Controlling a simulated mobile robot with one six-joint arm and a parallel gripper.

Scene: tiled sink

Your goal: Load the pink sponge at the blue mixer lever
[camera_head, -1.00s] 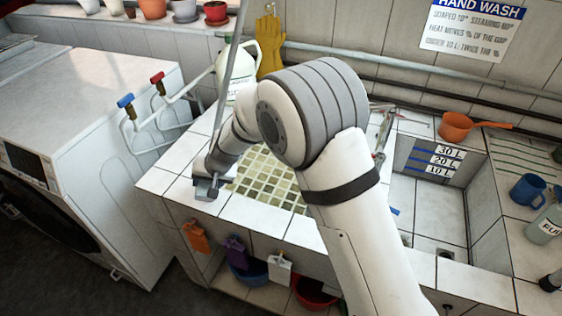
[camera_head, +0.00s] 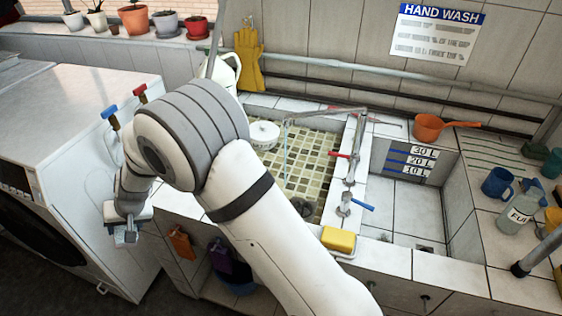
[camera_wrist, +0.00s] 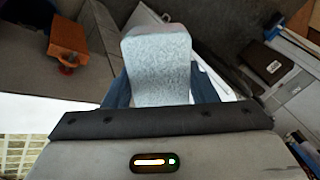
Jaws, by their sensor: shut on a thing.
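My gripper (camera_head: 126,226) is at the left, in front of the sink's left end and close to the washing machine. In the wrist view its blue fingers (camera_wrist: 160,92) are shut on a pale blue-grey block (camera_wrist: 158,62), which looks like a sponge. The mixer tap (camera_head: 350,180) stands on the ledge between the two basins. Its blue lever (camera_head: 362,205) points right, near the front. A red lever (camera_head: 341,155) sits further back. A yellow block (camera_head: 338,239) lies in a white dish at the front, just below the blue lever.
The washing machine (camera_head: 70,95) stands left, with red and blue taps behind it. A white strainer-like dish (camera_head: 264,135) is at the basin. An orange pan (camera_head: 430,127), blue mug (camera_head: 497,182) and bottle (camera_head: 520,208) stand right.

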